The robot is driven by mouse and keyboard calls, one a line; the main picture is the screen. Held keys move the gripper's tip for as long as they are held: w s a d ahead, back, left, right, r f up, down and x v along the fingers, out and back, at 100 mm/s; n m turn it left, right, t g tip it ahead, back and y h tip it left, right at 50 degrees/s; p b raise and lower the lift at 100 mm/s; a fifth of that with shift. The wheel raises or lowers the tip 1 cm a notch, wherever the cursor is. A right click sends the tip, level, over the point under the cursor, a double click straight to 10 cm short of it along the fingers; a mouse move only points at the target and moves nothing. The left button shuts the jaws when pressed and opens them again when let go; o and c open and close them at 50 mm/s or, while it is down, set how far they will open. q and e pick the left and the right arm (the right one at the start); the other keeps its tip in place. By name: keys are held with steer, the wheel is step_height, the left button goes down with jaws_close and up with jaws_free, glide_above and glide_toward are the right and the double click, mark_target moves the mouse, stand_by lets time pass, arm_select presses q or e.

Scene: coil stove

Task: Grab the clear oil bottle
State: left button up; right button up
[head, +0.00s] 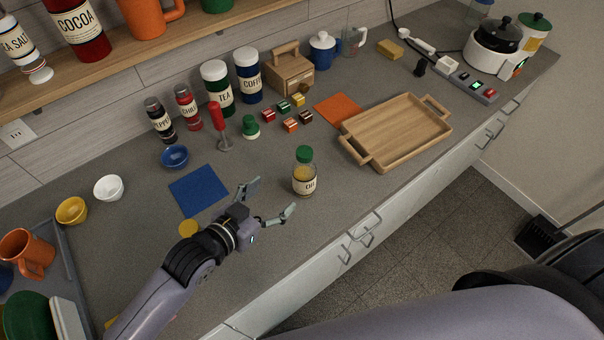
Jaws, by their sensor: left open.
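The clear oil bottle (304,176) stands upright on the grey counter (300,235), with a green cap, a pale label and yellowish oil inside. My left gripper (272,201) is open and empty. It is to the left of the bottle, with its fingers spread toward the bottle and a small gap between them. The bottle is not between the fingertips. My right gripper is not in view; a large dark and lilac arm part shows at the lower right.
A wooden tray (405,128) lies right of the bottle. A blue mat (198,190) lies left of it. Behind stand a red-handled tool (217,125), a small green-topped jar (250,127) and several small coloured boxes. The counter's front edge runs close in front of the bottle.

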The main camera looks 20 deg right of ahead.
mark_target(298, 179)
arm_select(q)
steer(key=b+x, duration=0.1)
steer(key=x, duration=0.1)
steer(key=b+x, duration=0.1)
steer(key=x, duration=0.1)
steer(key=b+x, duration=0.2)
steer(key=shift+s+f, duration=0.25)
steer(key=shift+f, duration=0.1)
steer(key=b+x, duration=0.1)
steer(key=x, duration=0.1)
steer(key=shift+w+d+b, duration=0.15)
steer(key=shift+w+b, duration=0.15)
steer(key=shift+w, duration=0.05)
steer(key=shift+w+d+f, duration=0.1)
steer(key=shift+w+d, duration=0.15)
steer(key=shift+d, duration=0.15)
steer(key=shift+f+b, duration=0.1)
steer(key=shift+b, duration=0.35)
steer(key=b+x, duration=0.2)
steer(key=f+b+x, duration=0.1)
steer(key=b+x, duration=0.1)
steer(key=shift+s+a, duration=0.15)
steer(key=shift+w+d+b, duration=0.3)
steer(key=shift+d+b, duration=0.15)
steer(key=shift+b, duration=0.15)
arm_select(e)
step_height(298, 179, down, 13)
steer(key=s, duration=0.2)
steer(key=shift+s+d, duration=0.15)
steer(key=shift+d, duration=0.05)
